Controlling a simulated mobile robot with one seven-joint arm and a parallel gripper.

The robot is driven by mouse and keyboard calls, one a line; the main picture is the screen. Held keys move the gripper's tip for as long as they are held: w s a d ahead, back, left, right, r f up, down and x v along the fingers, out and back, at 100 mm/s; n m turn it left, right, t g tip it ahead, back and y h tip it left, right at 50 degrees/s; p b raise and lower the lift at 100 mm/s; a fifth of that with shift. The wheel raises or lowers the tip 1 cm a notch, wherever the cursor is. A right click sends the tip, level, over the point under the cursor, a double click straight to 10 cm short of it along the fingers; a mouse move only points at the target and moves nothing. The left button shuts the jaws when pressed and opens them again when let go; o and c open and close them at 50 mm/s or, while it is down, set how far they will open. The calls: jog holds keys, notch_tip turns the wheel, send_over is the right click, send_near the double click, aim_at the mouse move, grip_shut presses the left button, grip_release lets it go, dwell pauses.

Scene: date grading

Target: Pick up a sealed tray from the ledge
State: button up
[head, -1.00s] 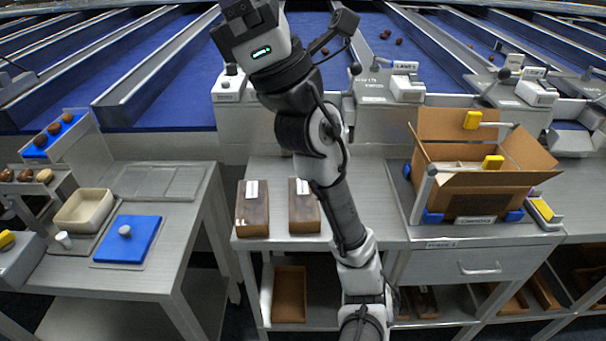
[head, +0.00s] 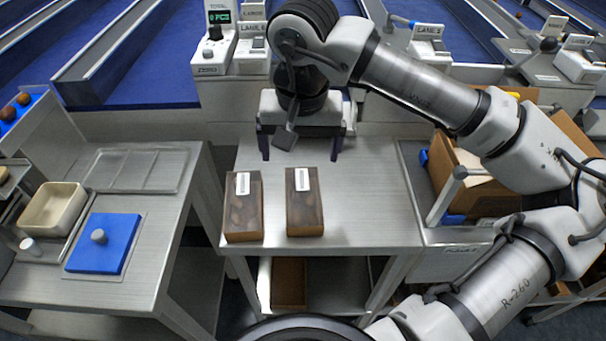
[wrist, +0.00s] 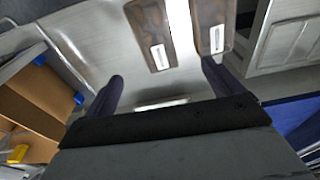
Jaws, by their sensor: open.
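Two sealed trays with brown contents and white labels lie side by side on the metal ledge (head: 375,200): a left tray (head: 242,215) and a right tray (head: 304,212). In the wrist view the right tray (wrist: 150,30) and the left tray (wrist: 213,25) show beyond my fingers, both cut by the top edge. My gripper (head: 302,157) is open and empty, fingers pointing down. It is above the back of the ledge, behind the trays and apart from them. The fingers (wrist: 160,85) are spread wide in the wrist view.
A cardboard box (head: 455,175) stands at the right, partly behind my arm. The left table holds a blue board (head: 88,255) with a knob and a beige bin (head: 40,222). A scale with a display (head: 212,60) stands at the back. The ledge right of the trays is clear.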

jog(key=p, duration=0.1)
send_over(303, 193)
notch_tip(303, 193, down, 8)
jog(key=shift+s+f, duration=0.1)
jog(key=shift+f, duration=0.15)
jog(key=shift+f+p, duration=1.3)
jog(key=shift+f, duration=1.35)
jog(key=c, duration=1.1)
